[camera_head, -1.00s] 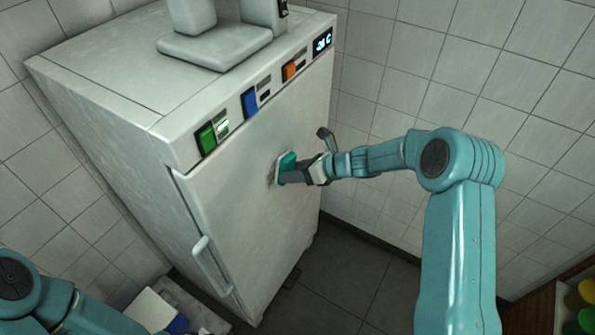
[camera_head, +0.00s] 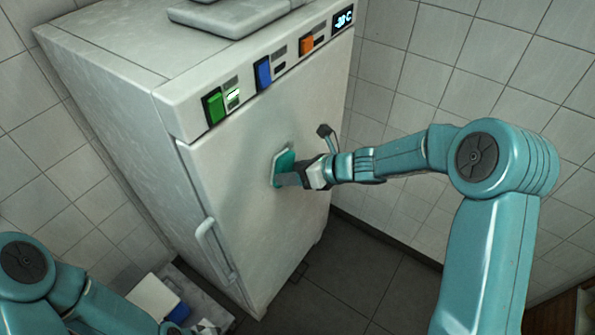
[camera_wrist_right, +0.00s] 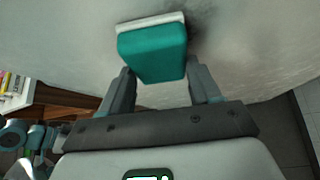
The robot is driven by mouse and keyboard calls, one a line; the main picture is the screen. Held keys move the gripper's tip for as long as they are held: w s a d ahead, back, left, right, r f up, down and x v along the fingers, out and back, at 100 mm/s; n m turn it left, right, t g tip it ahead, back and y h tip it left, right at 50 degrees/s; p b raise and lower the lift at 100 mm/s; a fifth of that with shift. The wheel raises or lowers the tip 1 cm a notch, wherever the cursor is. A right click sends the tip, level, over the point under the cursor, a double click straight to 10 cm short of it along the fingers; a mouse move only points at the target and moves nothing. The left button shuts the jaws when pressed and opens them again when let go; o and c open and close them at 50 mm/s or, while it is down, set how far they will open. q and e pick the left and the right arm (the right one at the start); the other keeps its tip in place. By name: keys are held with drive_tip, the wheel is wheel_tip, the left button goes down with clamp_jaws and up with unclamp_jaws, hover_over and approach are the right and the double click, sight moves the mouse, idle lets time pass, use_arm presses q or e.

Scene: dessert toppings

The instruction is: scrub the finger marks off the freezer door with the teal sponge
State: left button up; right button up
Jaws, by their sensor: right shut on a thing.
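The teal sponge (camera_head: 284,166) has a pale pad on the side facing the freezer door (camera_head: 240,185). It also shows in the wrist view (camera_wrist_right: 152,55), where the pad appears to touch the door. My right gripper (camera_head: 297,176) is shut on the sponge; its two fingers stand either side of it in the wrist view (camera_wrist_right: 164,88). A dark smudge (camera_wrist_right: 208,22) lies on the door beside the sponge in the wrist view; the sponge may hide part of it. My left gripper (camera_head: 204,327) is at the bottom edge, partly cut off, its jaws unclear.
The door handle (camera_head: 215,250) sticks out below left of the sponge. Green (camera_head: 213,107), blue (camera_head: 263,73) and orange (camera_head: 306,45) switches line the freezer's top front. A white box (camera_head: 152,297) stands low at left. Floor right of the freezer is clear.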

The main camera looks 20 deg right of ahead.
drive_tip(key=shift+r+p, duration=0.7)
drive_tip(key=shift+r, duration=0.25)
drive_tip(key=shift+w+d+r+p, duration=0.2)
drive_tip(key=shift+w+d+p, duration=0.1)
drive_tip(key=shift+p, duration=0.15)
drive_tip(key=w+d+p, duration=0.4)
drive_tip(key=d, duration=0.1)
drive_tip(key=shift+d+f, duration=0.25)
drive_tip(key=shift+f, duration=0.05)
drive_tip(key=shift+d+f, duration=0.1)
drive_tip(key=shift+d, duration=0.05)
